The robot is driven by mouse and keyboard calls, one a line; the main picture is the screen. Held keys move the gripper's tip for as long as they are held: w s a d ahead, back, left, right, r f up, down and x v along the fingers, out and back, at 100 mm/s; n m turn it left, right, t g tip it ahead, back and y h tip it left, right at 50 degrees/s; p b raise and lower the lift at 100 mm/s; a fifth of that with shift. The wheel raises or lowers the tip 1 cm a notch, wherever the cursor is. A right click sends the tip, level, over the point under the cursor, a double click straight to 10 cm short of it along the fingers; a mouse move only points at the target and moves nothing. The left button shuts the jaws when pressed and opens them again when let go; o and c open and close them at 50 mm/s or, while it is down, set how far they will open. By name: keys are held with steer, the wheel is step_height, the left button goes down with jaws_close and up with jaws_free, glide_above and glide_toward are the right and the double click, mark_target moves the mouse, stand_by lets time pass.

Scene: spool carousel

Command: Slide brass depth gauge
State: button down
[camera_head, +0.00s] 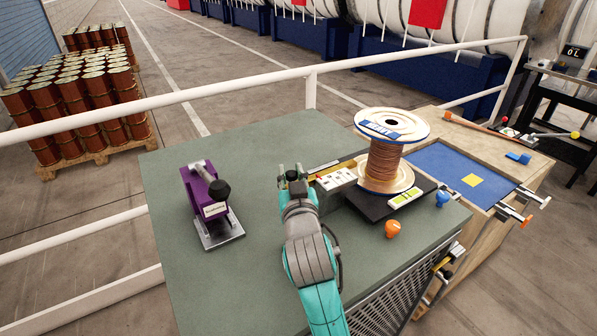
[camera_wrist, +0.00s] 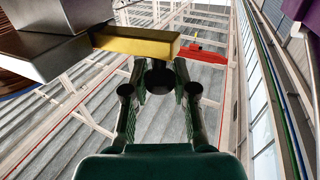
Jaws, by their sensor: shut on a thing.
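The brass depth gauge (camera_wrist: 137,41) shows in the wrist view as a flat gold bar extending from a grey metal block (camera_wrist: 55,50). A dark round knob (camera_wrist: 158,78) sits between the fingers of my gripper (camera_wrist: 157,92), close to the bar's end; the join between knob and bar is hidden. In the head view, a thin brass strip (camera_head: 323,166) shows just right of my gripper (camera_head: 291,174), at the left of the spool fixture. My gripper is shut on the knob, above the green tabletop (camera_head: 240,150).
A copper-wire spool (camera_head: 385,160) stands on a dark base at the right. A purple clamp-like tool (camera_head: 205,195) stands to the left. An orange knob (camera_head: 392,229) and a blue knob (camera_head: 442,198) are near the front right. The tabletop between tool and gripper is clear.

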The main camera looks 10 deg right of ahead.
steer(key=shift+a, duration=0.2)
steer(key=c, duration=0.9)
jaws_free()
steer(key=shift+a, duration=0.1)
steer(key=shift+c, duration=0.2)
steer(key=shift+s, duration=0.1)
steer(key=s, duration=1.2)
steer(key=shift+a, duration=0.4)
